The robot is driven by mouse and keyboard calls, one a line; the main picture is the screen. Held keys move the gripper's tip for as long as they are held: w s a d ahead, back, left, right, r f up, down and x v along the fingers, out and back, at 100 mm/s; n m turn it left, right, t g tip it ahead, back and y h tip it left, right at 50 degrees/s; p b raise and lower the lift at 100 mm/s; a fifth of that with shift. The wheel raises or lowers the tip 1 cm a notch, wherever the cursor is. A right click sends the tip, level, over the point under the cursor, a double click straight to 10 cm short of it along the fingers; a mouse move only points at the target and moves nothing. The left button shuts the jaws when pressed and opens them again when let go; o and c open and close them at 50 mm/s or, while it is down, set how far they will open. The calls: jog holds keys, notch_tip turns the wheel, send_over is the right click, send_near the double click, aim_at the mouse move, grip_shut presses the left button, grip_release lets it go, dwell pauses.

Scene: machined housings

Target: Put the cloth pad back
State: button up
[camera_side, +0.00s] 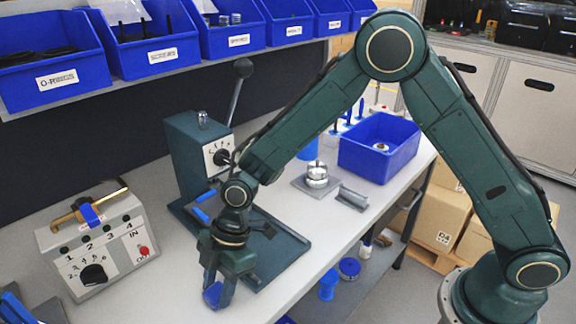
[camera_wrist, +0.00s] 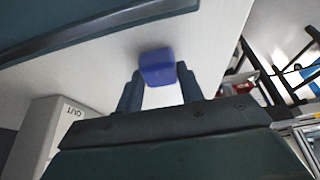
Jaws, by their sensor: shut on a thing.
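The cloth pad (camera_side: 212,295) is a small blue block. My gripper (camera_side: 214,286) is shut on it, with the fingers pointing down at the front of the white bench. In the wrist view the pad (camera_wrist: 157,67) sits between the two dark fingertips of my gripper (camera_wrist: 160,84), with the pale bench top behind it. Whether the pad touches the bench or hangs above it I cannot tell.
A dark green press (camera_side: 185,150) with a lever and base plate stands behind my gripper. A grey test box (camera_side: 108,262) with a knob is at left. A metal housing (camera_side: 317,176), a V-shaped block (camera_side: 351,197) and a blue bin (camera_side: 375,165) stand to the right.

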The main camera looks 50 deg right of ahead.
jog(key=o, duration=0.9)
jog(key=shift+o, duration=0.2)
jog(key=shift+r, duration=0.1)
jog(key=v, duration=1.2)
jog(key=shift+r, duration=0.2)
